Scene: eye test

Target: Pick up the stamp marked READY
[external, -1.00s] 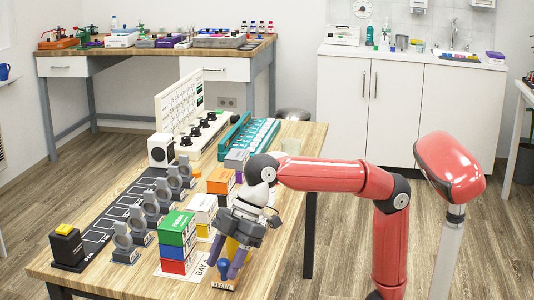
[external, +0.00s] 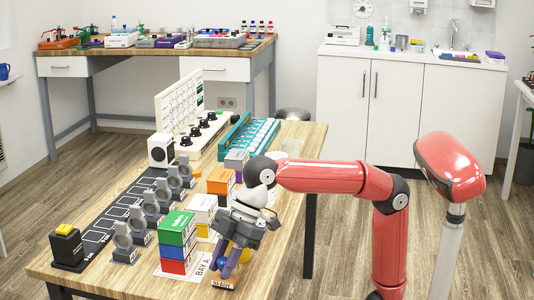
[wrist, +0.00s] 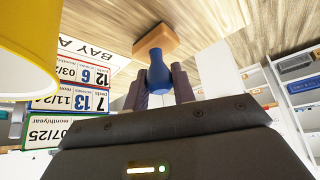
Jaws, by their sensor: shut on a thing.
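The stamp marked READY has a wooden base (external: 222,285) with a label on its front and a blue handle. It is at the table's front edge, right of the BAY A sheet. In the wrist view its blue handle (wrist: 158,75) leads to the orange-brown base (wrist: 157,41). My gripper (external: 229,268) comes down over the stamp at a tilt. Its purple-grey fingers (wrist: 159,88) are shut on the blue handle, one on each side. I cannot clearly tell whether the base touches the table.
A stack of green, blue and red boxes (external: 177,243) stands close left of my gripper. A yellow rounded thing (wrist: 30,45) looms near the wrist camera. Grey ring-shaped stands (external: 138,230) and a black block with a yellow top (external: 66,246) are farther left.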

